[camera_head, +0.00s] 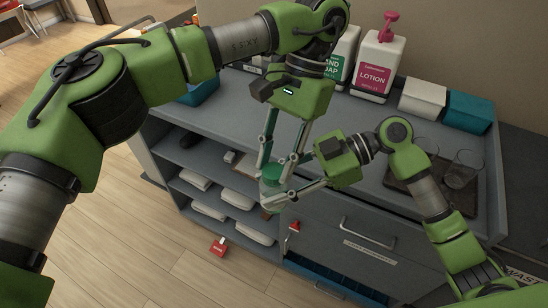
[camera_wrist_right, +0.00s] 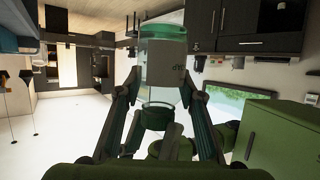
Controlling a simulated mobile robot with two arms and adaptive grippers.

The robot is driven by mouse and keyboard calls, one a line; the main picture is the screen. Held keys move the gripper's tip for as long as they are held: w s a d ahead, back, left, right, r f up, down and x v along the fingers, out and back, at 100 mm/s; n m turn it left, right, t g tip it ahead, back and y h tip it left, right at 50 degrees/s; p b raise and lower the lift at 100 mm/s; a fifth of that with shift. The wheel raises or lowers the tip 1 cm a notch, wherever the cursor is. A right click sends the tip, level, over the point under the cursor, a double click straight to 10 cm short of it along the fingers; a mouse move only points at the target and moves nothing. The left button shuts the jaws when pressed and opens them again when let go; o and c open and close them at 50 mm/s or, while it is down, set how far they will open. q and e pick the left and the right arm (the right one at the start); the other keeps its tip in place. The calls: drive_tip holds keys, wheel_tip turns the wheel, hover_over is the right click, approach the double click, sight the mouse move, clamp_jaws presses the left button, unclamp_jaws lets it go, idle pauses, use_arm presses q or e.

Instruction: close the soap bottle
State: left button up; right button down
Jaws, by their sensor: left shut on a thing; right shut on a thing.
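A small clear soap bottle (camera_head: 270,180) with green parts is held in the air in front of the vanity. My left gripper (camera_head: 283,158) points down from above and is shut on the green cap (camera_head: 298,159). My right gripper (camera_head: 286,192) comes in from the right, just lower, and is shut on the bottle. The fingers partly hide the bottle, and I cannot tell whether cap and bottle touch.
On the vanity top stand a hand soap dispenser (camera_head: 340,62), its top hidden by my left arm, and a lotion dispenser (camera_head: 375,62) with a pink pump. A tray (camera_head: 398,180) with glasses is at right. Open shelves hold towels (camera_head: 240,198). A red-tagged item (camera_head: 218,247) lies on the floor.

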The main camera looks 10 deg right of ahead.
use_arm(q)
drive_tip(key=shift+m+t+y, duration=0.3)
drive_tip(key=shift+m+t, duration=0.1)
drive_tip(key=shift+m, duration=0.8)
drive_tip(key=o, duration=0.7)
drive_tip(key=shift+c, duration=0.2)
drive_tip(key=shift+s+r, duration=0.1)
drive_tip(key=shift+r, duration=2.2)
drive_tip(key=shift+c, duration=0.4)
